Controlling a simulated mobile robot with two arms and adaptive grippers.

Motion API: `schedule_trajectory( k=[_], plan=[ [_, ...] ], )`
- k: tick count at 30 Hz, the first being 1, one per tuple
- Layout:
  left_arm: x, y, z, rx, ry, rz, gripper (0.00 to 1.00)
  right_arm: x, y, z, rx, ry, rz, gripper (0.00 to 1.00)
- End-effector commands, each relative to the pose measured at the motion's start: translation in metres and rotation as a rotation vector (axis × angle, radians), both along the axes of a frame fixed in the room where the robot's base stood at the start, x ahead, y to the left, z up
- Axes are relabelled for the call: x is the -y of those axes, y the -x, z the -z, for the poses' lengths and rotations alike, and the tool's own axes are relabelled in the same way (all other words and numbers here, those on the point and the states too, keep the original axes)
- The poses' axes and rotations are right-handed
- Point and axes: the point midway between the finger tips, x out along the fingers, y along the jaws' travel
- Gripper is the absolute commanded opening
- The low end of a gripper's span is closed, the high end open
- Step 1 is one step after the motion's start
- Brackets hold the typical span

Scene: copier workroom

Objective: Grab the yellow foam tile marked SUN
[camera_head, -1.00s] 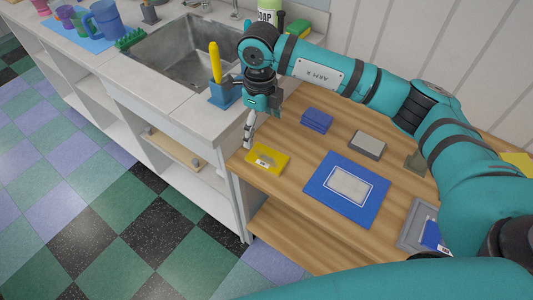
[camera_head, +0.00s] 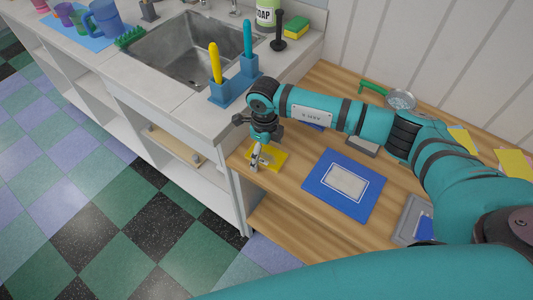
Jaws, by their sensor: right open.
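The yellow foam tile (camera_head: 277,162) lies flat on the wooden table near its front left corner. A pale label shows on it, but the lettering is too small to read and the gripper partly covers it. My right gripper (camera_head: 255,163) points down over the left part of the tile, with open jaws. I cannot tell whether its fingertips touch the tile. My left gripper is not in view.
A blue mat with a pale panel (camera_head: 345,186) lies right of the tile. A grey block (camera_head: 363,147) and a blue block (camera_head: 311,125) lie behind, partly hidden by my right arm. The counter with the sink (camera_head: 190,55) and blue holders (camera_head: 232,88) adjoins on the left.

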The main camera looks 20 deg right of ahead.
Motion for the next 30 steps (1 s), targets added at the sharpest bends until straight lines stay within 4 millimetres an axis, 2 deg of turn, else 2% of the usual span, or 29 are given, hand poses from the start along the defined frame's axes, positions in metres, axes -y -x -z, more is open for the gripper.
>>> schedule_trajectory(
  k=[4, 16, 25, 30],
  plan=[
    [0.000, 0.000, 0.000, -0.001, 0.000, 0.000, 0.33, 0.000, 0.000, 0.000, 0.000, 0.000, 0.000, 0.94],
    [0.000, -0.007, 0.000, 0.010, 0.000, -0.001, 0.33, 0.000, 0.000, 0.000, 0.000, 0.000, 0.000, 0.42],
    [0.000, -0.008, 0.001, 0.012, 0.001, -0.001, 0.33, 0.000, 0.000, -0.003, 0.001, -0.001, -0.001, 0.42],
    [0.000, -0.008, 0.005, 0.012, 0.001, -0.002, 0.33, -0.001, -0.001, -0.015, 0.002, -0.002, -0.001, 0.42]
  ],
)
